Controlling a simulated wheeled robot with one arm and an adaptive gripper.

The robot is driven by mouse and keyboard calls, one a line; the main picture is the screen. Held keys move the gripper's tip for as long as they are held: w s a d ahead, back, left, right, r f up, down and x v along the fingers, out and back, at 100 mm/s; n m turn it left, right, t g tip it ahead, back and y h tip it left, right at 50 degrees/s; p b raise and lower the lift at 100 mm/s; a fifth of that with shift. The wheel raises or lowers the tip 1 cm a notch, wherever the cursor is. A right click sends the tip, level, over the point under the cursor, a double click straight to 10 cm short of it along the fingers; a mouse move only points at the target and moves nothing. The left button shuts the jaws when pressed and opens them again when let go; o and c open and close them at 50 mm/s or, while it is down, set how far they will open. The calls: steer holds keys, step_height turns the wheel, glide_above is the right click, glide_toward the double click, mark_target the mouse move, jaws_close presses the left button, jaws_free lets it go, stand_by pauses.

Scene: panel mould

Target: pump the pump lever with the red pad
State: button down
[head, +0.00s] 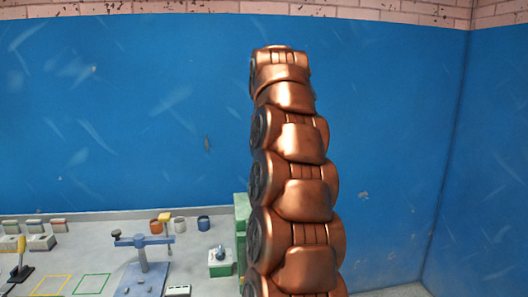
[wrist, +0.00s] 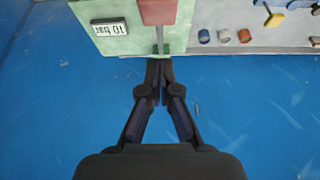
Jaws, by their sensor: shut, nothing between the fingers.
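A red pad (wrist: 158,11) shows at the top edge of the wrist view, in front of a green box (wrist: 128,40). A thin grey-green bar (wrist: 160,40) runs below the pad in the picture, and I take it for part of the pump lever. My gripper (wrist: 159,62) is shut and empty, its fingertips just below the bar's end; whether they touch it I cannot tell. In the head view the green box (head: 241,222) is mostly hidden behind my copper arm. Neither the pad nor my gripper shows there.
A plate reading "10 bar" (wrist: 110,28) is on the green box. The grey bench (head: 206,263) holds a blue crank fixture (head: 148,252), a small green-and-white unit (head: 220,258), cups (head: 203,223) and several small blocks at left. A blue wall (head: 130,110) stands behind.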

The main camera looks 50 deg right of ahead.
steer(key=shift+p+x, duration=0.5)
steer(key=shift+x, duration=1.45)
steer(key=shift+s+a+f+p, duration=0.15)
steer(key=shift+s+f+p, duration=0.05)
steer(key=shift+f, duration=0.4)
steer(key=shift+s+a+f+p, duration=0.15)
steer(key=shift+f+p, duration=0.1)
steer(key=shift+f, duration=0.3)
steer(key=shift+s+a+f+p, duration=0.15)
steer(key=shift+s+f+p, duration=0.05)
steer(key=shift+f, duration=0.4)
steer(key=shift+f, duration=0.1)
